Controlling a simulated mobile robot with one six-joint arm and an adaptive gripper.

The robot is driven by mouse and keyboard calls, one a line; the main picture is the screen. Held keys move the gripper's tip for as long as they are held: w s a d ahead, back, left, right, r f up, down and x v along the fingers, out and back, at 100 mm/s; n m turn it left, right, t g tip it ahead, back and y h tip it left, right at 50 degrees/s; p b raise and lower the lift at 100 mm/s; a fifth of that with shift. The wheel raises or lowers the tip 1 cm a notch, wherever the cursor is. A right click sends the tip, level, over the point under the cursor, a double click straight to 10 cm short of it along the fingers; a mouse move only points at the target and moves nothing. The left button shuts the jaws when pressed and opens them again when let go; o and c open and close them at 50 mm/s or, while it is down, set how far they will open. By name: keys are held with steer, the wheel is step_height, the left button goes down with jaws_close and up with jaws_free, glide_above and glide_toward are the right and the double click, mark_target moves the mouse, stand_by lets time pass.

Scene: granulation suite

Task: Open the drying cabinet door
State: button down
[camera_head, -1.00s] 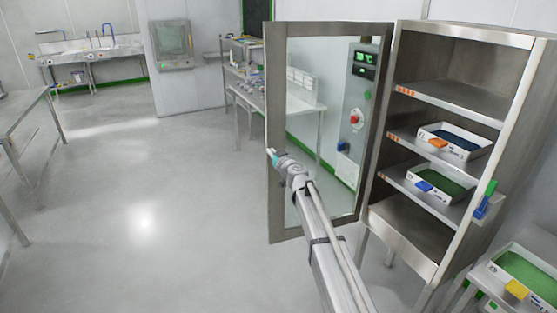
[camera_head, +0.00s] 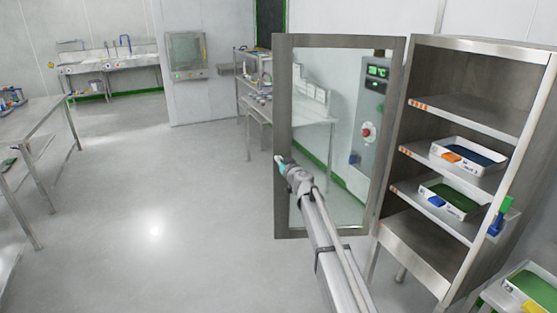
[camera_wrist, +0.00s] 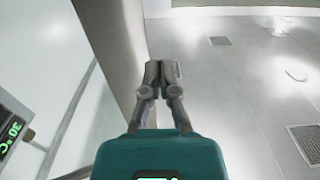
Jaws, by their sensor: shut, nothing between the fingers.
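The drying cabinet (camera_head: 425,125) stands at the right in the head view, with its shelves exposed. Its glazed door (camera_head: 283,110) is swung wide open to the left of the cabinet. My gripper (camera_head: 280,160) is at the door's free edge, about mid-height. In the wrist view my gripper (camera_wrist: 158,68) has its fingers together and holds nothing. The door frame (camera_wrist: 112,45) passes just left of the fingers there. I cannot tell whether they touch it. The door's handle is not visible.
Trays with blue (camera_head: 468,153) and green (camera_head: 452,198) contents sit on the cabinet shelves. Another green tray (camera_head: 532,283) is at the lower right. A steel table (camera_head: 40,130) stands at the left. The floor (camera_head: 150,200) between is clear.

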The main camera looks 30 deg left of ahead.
steer(key=s+d, duration=0.7)
steer(key=s, duration=0.3)
steer(key=shift+d, duration=0.35)
steer(key=s+d+f+m+g+h, duration=0.15)
steer(key=d+f, duration=0.25)
steer(key=d, duration=0.8)
steer(key=s+d+f+g+h, duration=0.2)
steer(key=d+f+h, duration=0.15)
steer(key=d, duration=0.85)
steer(key=s+d+f+m+g+h, duration=0.15)
steer(key=d+f, duration=0.35)
steer(key=d, duration=0.6)
steer(key=s+d+f+m+g+h, duration=0.1)
steer(key=s+d+f+m+h, duration=0.1)
steer(key=d, duration=0.7)
steer(key=s+d+f+m+g+h, duration=0.2)
steer(key=s+d+m+h, duration=0.1)
steer(key=s+d, duration=0.4)
steer(key=s+d+f+m+g+h, duration=0.1)
steer(key=s+d+f+m+h, duration=0.1)
steer(key=d, duration=1.1)
steer(key=s+m+h, duration=0.1)
steer(key=s, duration=0.1)
steer(key=shift+s+d+m+g+h, duration=0.15)
steer(key=shift+s+m+g+h, duration=0.15)
steer(key=shift+h, duration=0.05)
